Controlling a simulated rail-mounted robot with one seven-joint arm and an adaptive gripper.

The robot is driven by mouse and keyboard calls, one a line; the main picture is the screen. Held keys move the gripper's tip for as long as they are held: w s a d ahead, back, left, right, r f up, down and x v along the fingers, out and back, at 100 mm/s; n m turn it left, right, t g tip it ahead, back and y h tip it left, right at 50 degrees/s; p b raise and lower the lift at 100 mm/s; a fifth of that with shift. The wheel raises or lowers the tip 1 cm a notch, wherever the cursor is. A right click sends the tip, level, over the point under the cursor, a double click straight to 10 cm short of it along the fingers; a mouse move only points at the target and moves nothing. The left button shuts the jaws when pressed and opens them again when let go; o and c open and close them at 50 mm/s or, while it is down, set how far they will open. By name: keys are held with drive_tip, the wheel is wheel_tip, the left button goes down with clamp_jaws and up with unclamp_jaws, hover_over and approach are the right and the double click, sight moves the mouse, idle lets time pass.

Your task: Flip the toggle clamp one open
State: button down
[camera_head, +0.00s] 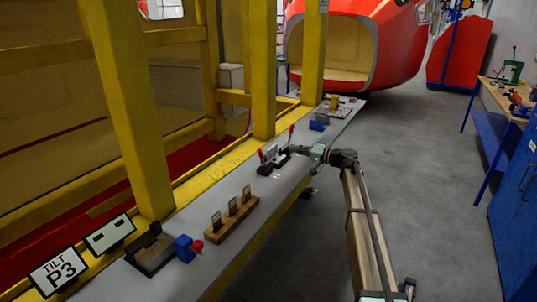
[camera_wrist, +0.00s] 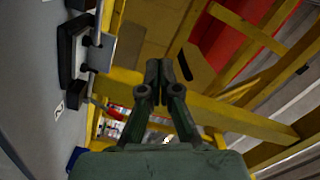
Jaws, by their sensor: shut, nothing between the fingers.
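The toggle clamp (camera_head: 269,160) sits on the grey bench, with a dark base, metal parts and red-tipped levers sticking up. Two red tips show, so there may be two clamps side by side; I cannot tell which is number one. My gripper (camera_head: 291,149) is at the clamps, close to the right-hand lever; contact cannot be made out. In the wrist view, the gripper (camera_wrist: 160,68) has its fingers together and empty. A dark clamp base with metal bars (camera_wrist: 75,48) lies to their left, apart from the fingertips.
Yellow posts (camera_head: 263,70) rise along the bench's left side. A blue box (camera_head: 318,125) stands beyond. The floor at right is open.

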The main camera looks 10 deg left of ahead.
drive_tip(key=shift+w+a, duration=0.1)
drive_tip(key=a+f+p, duration=0.2)
drive_tip(key=a+p, duration=0.3)
drive_tip(key=a, duration=0.6)
drive_tip(key=shift+w, duration=0.35)
drive_tip(key=shift+s+a+b, duration=0.1)
drive_tip(key=shift+a+b, duration=0.05)
drive_tip(key=shift+b, duration=0.25)
